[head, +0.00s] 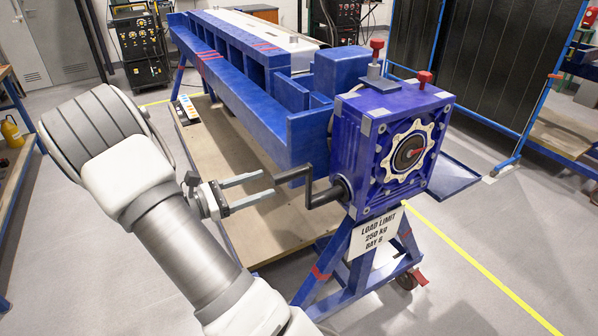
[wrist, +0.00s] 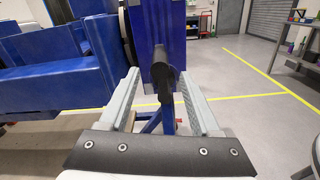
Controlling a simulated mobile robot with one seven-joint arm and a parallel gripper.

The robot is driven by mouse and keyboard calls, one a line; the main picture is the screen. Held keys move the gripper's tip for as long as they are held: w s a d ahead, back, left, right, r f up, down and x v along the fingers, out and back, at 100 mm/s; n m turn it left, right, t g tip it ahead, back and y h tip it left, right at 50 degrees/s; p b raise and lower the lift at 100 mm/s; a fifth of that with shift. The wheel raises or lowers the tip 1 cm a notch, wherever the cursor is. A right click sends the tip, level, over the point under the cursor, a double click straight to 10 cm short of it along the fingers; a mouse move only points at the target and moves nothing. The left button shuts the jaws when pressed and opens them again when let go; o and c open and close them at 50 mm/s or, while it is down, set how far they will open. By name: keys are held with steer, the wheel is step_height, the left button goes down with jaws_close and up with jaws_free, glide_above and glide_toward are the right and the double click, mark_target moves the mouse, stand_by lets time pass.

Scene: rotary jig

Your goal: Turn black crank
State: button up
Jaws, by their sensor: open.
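The black crank (head: 326,197) sticks out of the left side of the blue gearbox (head: 350,140), with its arm rising to a handle that points left. My gripper (head: 268,184) is open and empty, its two grey fingers reaching right toward the handle's free end. In the wrist view the dark crank (wrist: 163,82) appears in the gap between the fingers, near the tips. The fingers look apart from it. I cannot tell whether the handle's end is within the finger gap or just beyond it.
A long blue fixture (head: 225,85) extends back-left from the gearbox, with a ledge above the handle. Red knobs (head: 424,78) stand on the gearbox top. A load-limit sign (head: 380,238) hangs below. A wooden deck (head: 215,150) lies underneath. The floor at front right is clear.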

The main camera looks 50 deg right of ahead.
mark_target(307, 169)
steer(key=x, duration=1.1)
jaws_close()
stand_by(1.1)
